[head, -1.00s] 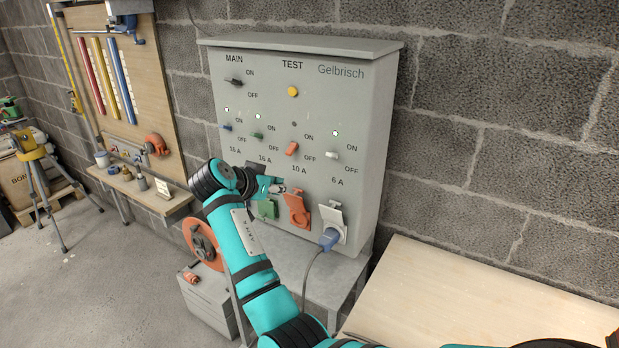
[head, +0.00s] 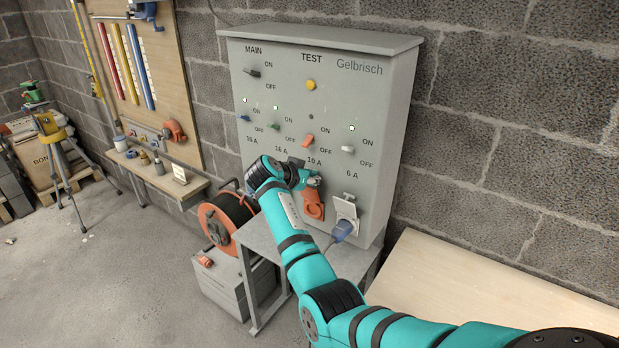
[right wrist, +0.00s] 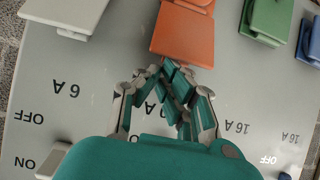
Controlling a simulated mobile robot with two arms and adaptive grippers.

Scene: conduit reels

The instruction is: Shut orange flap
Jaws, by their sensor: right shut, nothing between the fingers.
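The orange flap (head: 313,202) is on the front of the grey Gelbrisch panel (head: 375,110), below the 10 A switch. It looks raised, with its orange socket below it. In the right wrist view, which is upside down, the flap (right wrist: 183,38) is straight ahead of the fingers. My right gripper (head: 314,180) is shut and empty, right at the flap's upper edge. The fingertips (right wrist: 172,68) overlap that edge in the picture; I cannot tell whether they touch. My left gripper is out of view.
A grey flap (right wrist: 65,12) stands beside the orange one, above a socket holding a blue plug (head: 342,230). Green (right wrist: 268,20) and blue (right wrist: 309,40) flaps are on the other side. A cable reel (head: 222,222) stands left, and a wooden tabletop (head: 480,275) right.

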